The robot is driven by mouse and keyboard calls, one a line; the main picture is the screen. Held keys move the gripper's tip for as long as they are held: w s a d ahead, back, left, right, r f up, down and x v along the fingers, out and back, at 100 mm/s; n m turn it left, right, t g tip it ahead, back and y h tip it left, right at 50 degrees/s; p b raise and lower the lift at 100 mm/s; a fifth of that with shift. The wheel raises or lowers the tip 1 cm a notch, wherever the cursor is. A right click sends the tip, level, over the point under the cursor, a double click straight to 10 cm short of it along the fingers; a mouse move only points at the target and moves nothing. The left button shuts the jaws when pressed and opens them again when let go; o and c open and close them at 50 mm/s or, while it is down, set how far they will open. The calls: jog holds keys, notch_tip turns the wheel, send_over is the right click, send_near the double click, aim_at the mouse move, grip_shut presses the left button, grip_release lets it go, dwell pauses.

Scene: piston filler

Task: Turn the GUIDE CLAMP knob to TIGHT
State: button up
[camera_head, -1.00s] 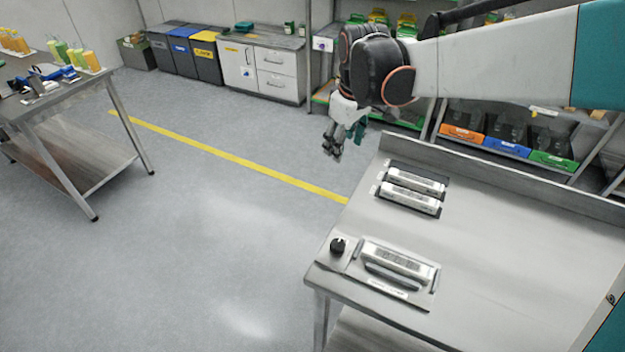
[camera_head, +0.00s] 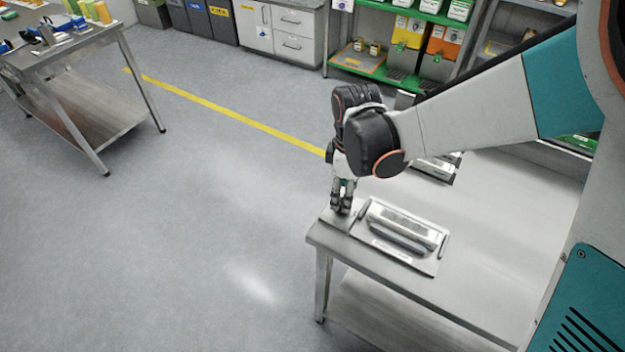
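My gripper (camera_head: 342,208) points down at the near left corner of the steel bench (camera_head: 475,290), over the small plate (camera_head: 330,217) where the black knob stood in the earlier view. The knob itself is hidden behind the gripper fingers now. I cannot tell whether the fingers touch or hold it. A metal plate with a long silver block and handle (camera_head: 402,232) lies just right of the gripper. Its label is too small to read.
Other silver blocks (camera_head: 436,168) lie farther back on the bench, partly behind my arm. Shelves with bins (camera_head: 410,35) stand behind. A second table (camera_head: 75,48) is at the far left. The floor between them is clear.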

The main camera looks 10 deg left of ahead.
jog(key=f, duration=0.2)
jog(key=f+b, duration=0.1)
jog(key=f, duration=0.2)
jog(key=shift+w, duration=0.2)
jog(key=shift+r, duration=0.1)
jog(key=c, duration=1)
